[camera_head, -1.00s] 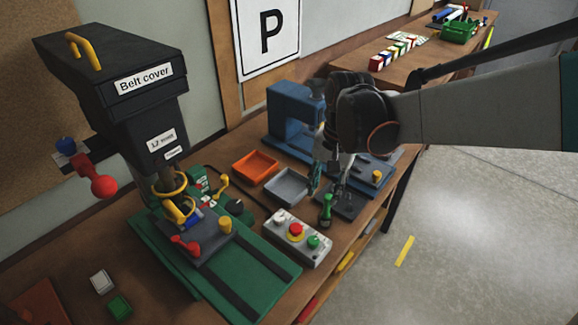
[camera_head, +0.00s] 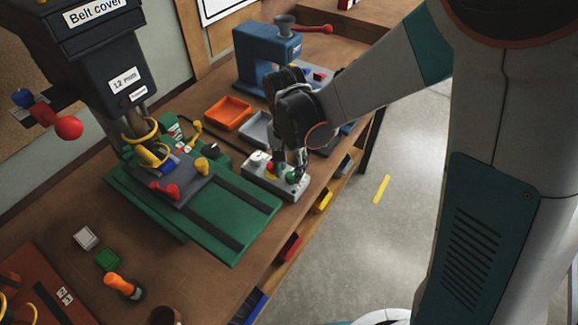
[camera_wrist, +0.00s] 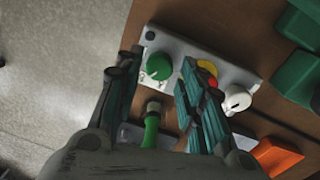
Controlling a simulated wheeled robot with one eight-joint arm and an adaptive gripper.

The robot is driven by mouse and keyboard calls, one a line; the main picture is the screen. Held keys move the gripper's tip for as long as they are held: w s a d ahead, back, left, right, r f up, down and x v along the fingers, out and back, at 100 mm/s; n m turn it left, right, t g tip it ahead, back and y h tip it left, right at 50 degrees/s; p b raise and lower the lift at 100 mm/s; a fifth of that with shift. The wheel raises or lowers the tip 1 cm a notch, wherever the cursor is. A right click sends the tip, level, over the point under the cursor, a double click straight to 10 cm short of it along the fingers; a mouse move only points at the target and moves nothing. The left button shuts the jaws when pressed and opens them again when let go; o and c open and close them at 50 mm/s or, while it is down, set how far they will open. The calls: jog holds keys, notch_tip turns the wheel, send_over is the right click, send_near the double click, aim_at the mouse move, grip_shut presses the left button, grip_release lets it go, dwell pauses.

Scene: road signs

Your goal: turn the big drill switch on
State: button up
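A grey control box (camera_head: 262,184) lies on the workbench in front of the big drill's green base. It carries a green knob (camera_head: 291,177), a red button on a yellow ring (camera_head: 271,168) and a white knob (camera_head: 256,158). My gripper (camera_head: 289,168) is over the green-knob end of the box. In the wrist view my gripper (camera_wrist: 162,60) is open, with one finger on each side of the green knob (camera_wrist: 158,67); I cannot tell whether they touch it. The right finger partly hides the red button (camera_wrist: 212,82). The white knob (camera_wrist: 237,99) is clear of the fingers.
The big drill (camera_head: 98,60) stands left on its green base (camera_head: 233,226). A green-handled part (camera_wrist: 150,130) shows between my fingers. An orange tray (camera_head: 228,113), a grey tray (camera_head: 256,130) and a blue press (camera_head: 262,55) are behind. An orange-handled tool (camera_head: 121,286) lies front left.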

aim_at(291, 179)
jog(key=shift+f, duration=1.2)
jog(key=c, duration=0.8)
jog(key=shift+n+b, duration=0.3)
jog(key=shift+n, duration=0.1)
jog(key=n+b, duration=0.1)
jog(key=n, duration=0.3)
jog(key=shift+n, duration=0.4)
jog(key=n+b, duration=0.1)
jog(key=n, duration=0.5)
jog(key=shift+d+t, duration=0.1)
jog(key=shift+t, duration=0.2)
jog(key=shift+n, duration=0.3)
